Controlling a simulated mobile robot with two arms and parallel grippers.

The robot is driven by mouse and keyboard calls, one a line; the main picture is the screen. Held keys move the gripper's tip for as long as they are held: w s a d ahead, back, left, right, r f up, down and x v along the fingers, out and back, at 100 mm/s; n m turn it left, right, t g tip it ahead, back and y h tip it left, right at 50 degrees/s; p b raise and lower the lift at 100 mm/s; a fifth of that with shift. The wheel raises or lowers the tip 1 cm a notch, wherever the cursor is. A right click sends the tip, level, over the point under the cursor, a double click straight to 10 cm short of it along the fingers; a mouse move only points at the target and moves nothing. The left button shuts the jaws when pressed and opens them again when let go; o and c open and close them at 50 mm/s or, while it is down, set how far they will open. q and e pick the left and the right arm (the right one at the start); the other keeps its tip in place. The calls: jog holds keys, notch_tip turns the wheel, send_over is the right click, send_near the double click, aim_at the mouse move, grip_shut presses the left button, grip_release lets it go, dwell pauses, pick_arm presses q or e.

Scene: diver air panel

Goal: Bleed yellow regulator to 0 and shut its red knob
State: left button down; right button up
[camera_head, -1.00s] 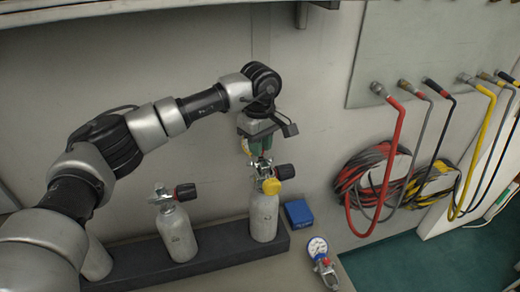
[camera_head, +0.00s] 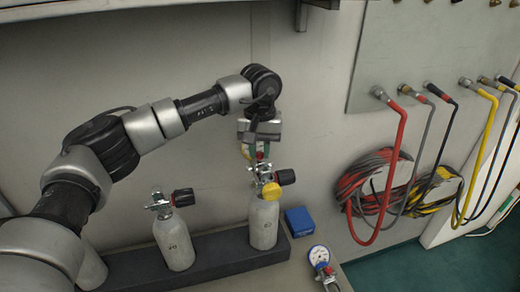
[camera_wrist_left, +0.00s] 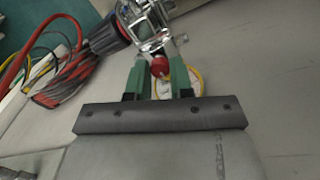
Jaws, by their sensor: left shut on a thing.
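My left gripper (camera_head: 258,152) points down above the right-hand grey cylinder (camera_head: 263,225). In the left wrist view its two green fingers (camera_wrist_left: 160,75) are shut on a small red knob (camera_wrist_left: 160,66), which also shows in the head view (camera_head: 260,156). A yellow-rimmed gauge (camera_wrist_left: 191,88) sits just behind the fingers, partly covered; its needle cannot be read. The metal valve body (camera_wrist_left: 152,40) lies beyond the knob. In the head view a yellow cap (camera_head: 271,191) and a black handwheel (camera_head: 286,177) are on this cylinder's valve. My right gripper is out of view.
Another grey cylinder (camera_head: 174,242) with a black-knobbed valve stands left in the dark rack (camera_head: 215,262). A blue box (camera_head: 300,221) and a blue-rimmed gauge (camera_head: 319,255) lie on the bench to the right. Red, grey and yellow hoses (camera_head: 378,190) hang on the wall.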

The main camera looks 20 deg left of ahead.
aim_at(260, 154)
pick_arm(q)
jog(key=shift+m, duration=0.5)
jog(key=c, duration=1)
grip_release()
notch_tip(260, 154, up, 11)
jog(key=shift+f+b, duration=0.1)
jog(key=shift+b, duration=0.25)
